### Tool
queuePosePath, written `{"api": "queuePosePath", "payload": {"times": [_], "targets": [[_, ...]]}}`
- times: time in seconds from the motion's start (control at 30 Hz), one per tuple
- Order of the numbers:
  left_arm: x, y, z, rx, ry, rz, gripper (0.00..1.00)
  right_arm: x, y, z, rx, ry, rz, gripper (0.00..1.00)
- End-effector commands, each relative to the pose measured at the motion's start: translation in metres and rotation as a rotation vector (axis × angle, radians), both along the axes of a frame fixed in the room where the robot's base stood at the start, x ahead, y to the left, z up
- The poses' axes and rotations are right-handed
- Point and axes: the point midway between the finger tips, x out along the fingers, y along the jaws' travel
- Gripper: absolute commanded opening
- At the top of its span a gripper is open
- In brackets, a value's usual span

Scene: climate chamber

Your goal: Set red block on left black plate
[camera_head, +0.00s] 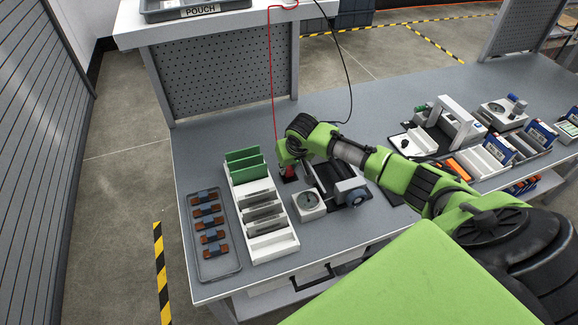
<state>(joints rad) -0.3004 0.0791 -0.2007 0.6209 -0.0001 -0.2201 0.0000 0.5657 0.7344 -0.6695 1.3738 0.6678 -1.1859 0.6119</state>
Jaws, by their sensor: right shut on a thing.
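The red block (290,171) is small and sits low under my right gripper (288,164), partly covered by its fingers. The gripper is shut on it. The block is over the small left black plate (287,179) on the grey bench. I cannot tell whether block and plate touch. My right arm reaches in from the right across the bench and hides part of it. My left gripper is not in view.
Left of the plate stands a white rack (284,243) with green boards and grey pieces. Beyond it is a grey tray (232,268) of several brown-and-blue parts. A white box with a dial (309,203) and a dark fixture (326,184) stand close by. Several devices crowd the right.

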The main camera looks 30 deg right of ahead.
Motion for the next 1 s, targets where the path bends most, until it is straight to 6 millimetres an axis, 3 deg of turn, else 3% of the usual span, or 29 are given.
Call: {"api": "queuePosePath", "payload": {"times": [1.0], "targets": [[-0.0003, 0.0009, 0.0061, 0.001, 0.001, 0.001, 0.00, -0.0004, -0.0006, -0.0039, -0.001, 0.001, 0.000, 0.00]]}}
